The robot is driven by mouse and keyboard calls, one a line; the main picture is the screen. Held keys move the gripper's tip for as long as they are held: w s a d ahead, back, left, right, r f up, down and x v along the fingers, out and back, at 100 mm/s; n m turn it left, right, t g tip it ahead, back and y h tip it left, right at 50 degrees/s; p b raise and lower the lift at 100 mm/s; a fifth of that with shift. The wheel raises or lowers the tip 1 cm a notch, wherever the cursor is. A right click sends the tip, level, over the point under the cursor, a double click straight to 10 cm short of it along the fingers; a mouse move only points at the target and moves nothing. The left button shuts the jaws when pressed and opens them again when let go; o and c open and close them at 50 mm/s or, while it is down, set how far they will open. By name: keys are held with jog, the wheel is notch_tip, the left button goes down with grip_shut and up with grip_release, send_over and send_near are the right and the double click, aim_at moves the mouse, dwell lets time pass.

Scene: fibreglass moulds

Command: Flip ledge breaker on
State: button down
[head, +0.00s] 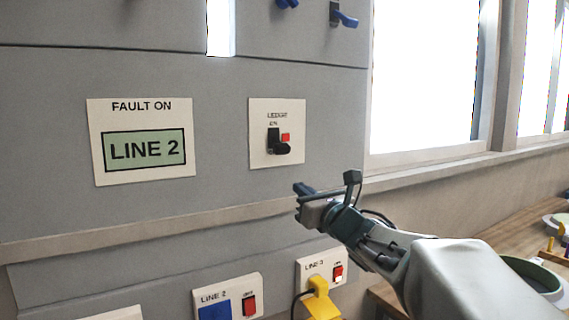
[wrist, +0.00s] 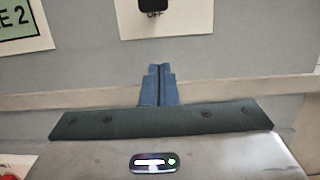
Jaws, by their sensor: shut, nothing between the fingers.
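The ledge breaker (head: 278,142) is a black toggle on a cream plate (head: 260,115) on the grey panel, labelled "LEDGE" with "ON" above the toggle. The toggle's knob sits at the lower end, and a red mark (head: 285,137) shows beside it. In the wrist view the breaker's black lower end (wrist: 153,5) shows at the top edge with "OFF" under it; the rest is cut off. My gripper (head: 300,196) is below and slightly right of the plate, apart from it. Its blue fingers (wrist: 159,84) are shut together and empty.
A "FAULT ON / LINE 2" sign (head: 144,150) is left of the breaker. A ledge strip (head: 150,229) runs across the panel below. Under it are a Line 2 switch (head: 249,305) and a Line 3 switch (head: 338,273) with a yellow plug (head: 319,298). Blue hooks (head: 343,17) are above.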

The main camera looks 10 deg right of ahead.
aim_at(279, 145)
jog(key=shift+w, duration=0.1)
jog(key=p+x, duration=0.4)
jog(key=x, duration=0.5)
jog(key=shift+w+a+r, duration=0.15)
jog(key=shift+w+r, duration=0.05)
jog(key=shift+w, duration=0.1)
jog(key=r, duration=0.1)
jog(key=s+r+p, duration=0.1)
jog(key=r+p, duration=0.1)
jog(key=shift+s+d, duration=0.3)
jog(key=shift+s, duration=0.05)
jog(key=shift+r, duration=0.1)
